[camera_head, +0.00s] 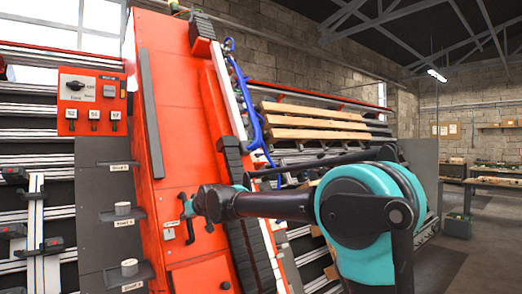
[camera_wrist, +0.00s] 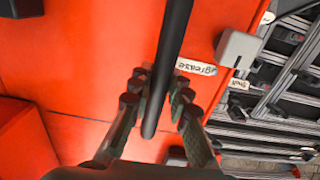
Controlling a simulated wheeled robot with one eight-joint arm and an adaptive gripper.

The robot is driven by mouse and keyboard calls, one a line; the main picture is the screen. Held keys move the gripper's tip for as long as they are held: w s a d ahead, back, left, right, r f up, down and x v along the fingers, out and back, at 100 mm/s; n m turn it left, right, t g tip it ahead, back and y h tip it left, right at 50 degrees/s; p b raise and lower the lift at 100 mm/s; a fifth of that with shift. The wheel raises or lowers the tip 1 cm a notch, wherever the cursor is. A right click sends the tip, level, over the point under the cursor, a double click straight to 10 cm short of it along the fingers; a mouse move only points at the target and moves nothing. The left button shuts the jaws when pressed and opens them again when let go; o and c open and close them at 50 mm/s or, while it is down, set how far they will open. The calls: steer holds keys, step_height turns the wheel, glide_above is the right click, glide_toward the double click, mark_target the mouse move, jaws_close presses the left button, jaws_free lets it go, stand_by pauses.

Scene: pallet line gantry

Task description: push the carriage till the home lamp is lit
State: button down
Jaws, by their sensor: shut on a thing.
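The tall red carriage (camera_head: 170,120) leans slightly in the middle of the head view. Its red face (camera_wrist: 80,60) fills much of the wrist view. A black bar handle (camera_wrist: 170,50) stands out from this face; a short dark part of the handle (camera_head: 190,232) shows below my gripper in the head view. My gripper (camera_head: 187,207) is at the lower part of the carriage face. In the wrist view my gripper (camera_wrist: 160,98) has its fingers on both sides of the black handle, shut on it. I cannot make out a home lamp in either view.
A red control box (camera_head: 92,100) with a knob and several switches is at the left. Grey shelves (camera_head: 112,215) stand beside the carriage. Wooden slats (camera_head: 310,122) lie on the rack behind, to the right. A grey block (camera_wrist: 238,48) and a "grease" label (camera_wrist: 196,67) are near the handle.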

mark_target(172, 221)
steer(key=shift+s+a, duration=0.3)
steer(key=shift+a, duration=0.05)
steer(key=shift+s+a, duration=0.55)
steer(key=shift+a, duration=0.3)
steer(key=shift+s+a, duration=0.55)
steer(key=shift+a, duration=0.3)
steer(key=shift+w+d, duration=0.2)
steer(key=shift+d, duration=0.1)
steer(key=c, duration=1)
jaws_free()
steer(key=shift+s+a, duration=0.15)
steer(key=shift+a, duration=0.05)
steer(key=shift+o, duration=0.2)
steer(key=v, duration=1)
steer(key=shift+d, duration=0.1)
